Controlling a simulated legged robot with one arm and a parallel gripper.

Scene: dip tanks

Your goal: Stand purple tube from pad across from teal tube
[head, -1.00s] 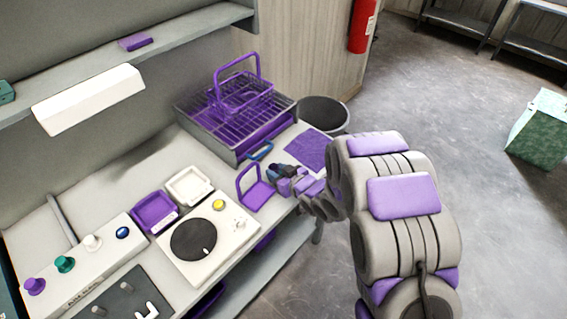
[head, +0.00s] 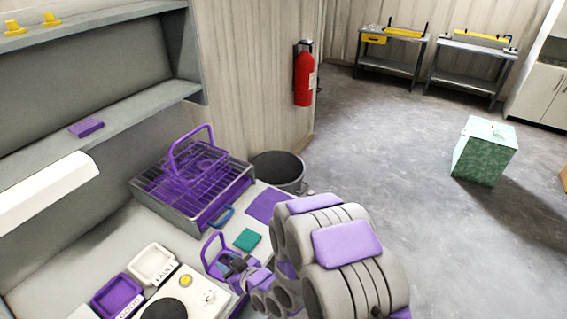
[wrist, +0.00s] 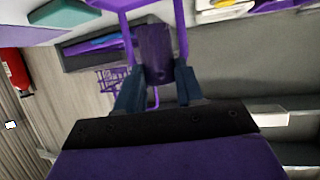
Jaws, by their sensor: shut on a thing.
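The purple tube (wrist: 155,55) shows in the wrist view as a dark purple piece between the fingers of my gripper (wrist: 158,85). In the head view my gripper (head: 235,265) is low over the counter, in front of the purple carrier (head: 207,243) with the tall handle. The carrier's bars (wrist: 181,32) pass beside the held tube in the wrist view. I cannot tell whether the tube touches the carrier. A flat teal pad (head: 247,240) lies bare on the counter, beyond my gripper; it also shows in the wrist view (wrist: 62,15). I cannot make out a teal tube.
A wire rack tray (head: 205,195) holding a purple basket stands behind the carrier. A purple mat (head: 264,205) lies at its right. Purple (head: 118,292) and white (head: 152,263) trays and a device with a yellow knob (head: 186,281) crowd the left. A bin (head: 280,172) stands beyond.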

